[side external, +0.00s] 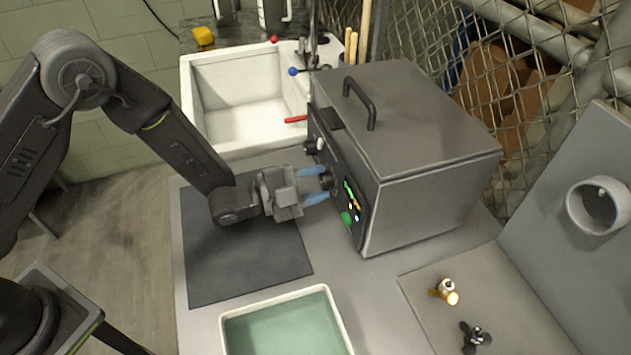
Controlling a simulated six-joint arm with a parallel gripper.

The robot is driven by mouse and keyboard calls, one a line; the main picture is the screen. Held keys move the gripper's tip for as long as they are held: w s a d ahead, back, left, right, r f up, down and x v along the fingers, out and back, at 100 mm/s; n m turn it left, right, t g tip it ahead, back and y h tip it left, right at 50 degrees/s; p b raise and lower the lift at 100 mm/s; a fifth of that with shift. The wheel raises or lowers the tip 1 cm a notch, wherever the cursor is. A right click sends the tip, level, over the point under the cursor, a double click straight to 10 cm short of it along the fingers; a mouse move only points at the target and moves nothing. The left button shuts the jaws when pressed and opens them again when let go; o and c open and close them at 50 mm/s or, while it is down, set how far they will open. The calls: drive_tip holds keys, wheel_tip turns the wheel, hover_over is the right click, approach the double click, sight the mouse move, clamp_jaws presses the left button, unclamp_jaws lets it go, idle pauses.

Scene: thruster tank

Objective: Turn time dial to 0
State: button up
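A grey metal box machine (425,210) with a handled lid stands on the bench, its control panel facing my gripper. A dark dial (327,182) sits on this panel, left of the lit display; its markings are too small to read, so I cannot tell its setting or whether it is the time dial. My gripper (321,183) is at the panel, its two blue fingertips apart, one above and one below the dial in the picture. I cannot tell whether they touch it. Another dark knob (310,147) is farther back on the panel.
A green button (347,218) is near the panel's front edge. A white sink (205,110) with a red lever (296,119) lies behind. A dark mat (240,265) is under my arm. A green-filled tray (228,333) is in front. Small parts (446,290) lie at right.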

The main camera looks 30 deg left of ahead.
drive_tip(key=o, duration=0.3)
drive_tip(key=v, duration=1.4)
